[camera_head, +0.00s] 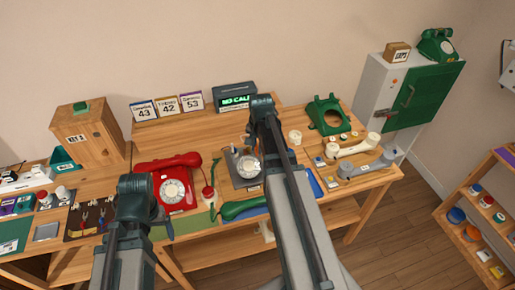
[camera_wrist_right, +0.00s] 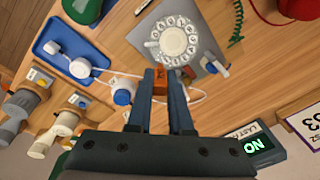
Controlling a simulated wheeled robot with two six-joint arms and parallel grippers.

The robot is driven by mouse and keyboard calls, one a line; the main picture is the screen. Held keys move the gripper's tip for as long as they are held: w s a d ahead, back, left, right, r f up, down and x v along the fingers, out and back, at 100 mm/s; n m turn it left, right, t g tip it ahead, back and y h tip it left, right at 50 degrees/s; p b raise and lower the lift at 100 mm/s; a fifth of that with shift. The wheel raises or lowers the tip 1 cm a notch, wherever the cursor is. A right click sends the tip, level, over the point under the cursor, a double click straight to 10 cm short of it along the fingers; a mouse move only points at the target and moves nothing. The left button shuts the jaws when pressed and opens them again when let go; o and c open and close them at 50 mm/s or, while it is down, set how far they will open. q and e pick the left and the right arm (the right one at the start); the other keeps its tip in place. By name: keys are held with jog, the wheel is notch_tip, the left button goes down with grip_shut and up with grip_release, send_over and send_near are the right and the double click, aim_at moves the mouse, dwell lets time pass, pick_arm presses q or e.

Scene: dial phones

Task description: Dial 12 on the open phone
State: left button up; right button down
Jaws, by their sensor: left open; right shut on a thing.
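The grey phone base (camera_head: 241,174) has a white rotary dial (camera_head: 248,164) and no handset on top. In the right wrist view the white dial (camera_wrist_right: 172,41) is just beyond my right gripper (camera_wrist_right: 160,76). That gripper is shut on a small orange-brown piece (camera_wrist_right: 160,86), its tip pointing toward the dial's lower edge. Whether it touches the dial cannot be told. In the head view my right arm hides part of the grey phone. My left gripper (camera_head: 166,227) is at the lower left, in front of the red phone (camera_head: 176,196), mostly hidden by its own arm.
A green handset (camera_head: 243,207) lies in front of the grey phone. Cables lie near the dial.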

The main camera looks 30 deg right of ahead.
jog(key=shift+w+d+f+b, duration=0.1)
jog(key=shift+w+f+b, duration=0.2)
jog(key=shift+f+b, duration=0.3)
jog(key=shift+w+f+b, duration=0.25)
jog(key=shift+f+b, duration=0.3)
jog(key=shift+f, duration=0.15)
jog(key=shift+w+d+f+b, duration=0.1)
jog(key=shift+w+f+b, duration=0.2)
jog(key=shift+f+b, duration=0.3)
jog(key=shift+f, duration=0.1)
jog(key=shift+w+f+b, duration=0.15)
jog(key=shift+f+b, duration=0.15)
jog(key=shift+w+f+b, duration=0.2)
jog(key=shift+f+b, duration=0.2)
jog(key=shift+s, duration=0.1)
jog(key=shift+s+d+f, duration=0.15)
jog(key=shift+s+f, duration=0.1)
jog(key=shift+s, duration=0.25)
jog(key=shift+s+b, duration=0.1)
jog(key=shift+b, duration=0.25)
jog(key=shift+s+f, duration=0.25)
jog(key=shift+s, duration=0.2)
jog(key=shift+s+a+f, duration=0.1)
jog(key=shift+a, duration=0.1)
